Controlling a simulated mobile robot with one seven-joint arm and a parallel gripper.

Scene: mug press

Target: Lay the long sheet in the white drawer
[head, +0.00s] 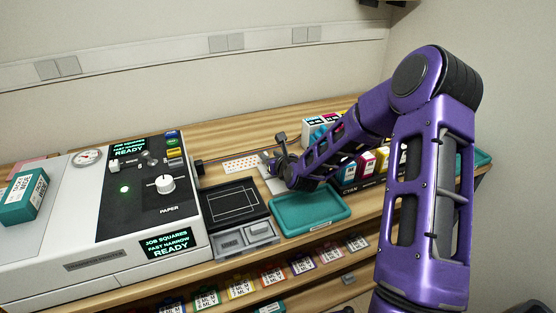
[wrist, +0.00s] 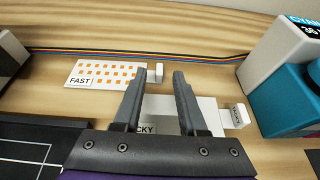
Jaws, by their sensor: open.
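A white sheet (wrist: 208,105) with a label ending in "CKY" lies on the wooden counter under and between my open fingers in the wrist view. A second sheet (wrist: 120,72), with orange squares and the label "FAST", lies to the left; it also shows in the head view (head: 241,163). I cannot tell for sure which is the long sheet. My gripper (wrist: 155,72) is open and empty, its fingers partly hiding the "CKY" sheet. It shows small in the head view (head: 272,155). A white printer (head: 100,270) stands at left; no open white drawer is clear.
A teal tray (head: 310,215), a black plate (head: 232,203) and a grey two-part tray (head: 246,238) lie at the counter's front. Ink boxes (head: 365,166) stand at right. Coloured cables (wrist: 140,53) run behind the sheets. Labelled packs (head: 273,275) fill the shelf below.

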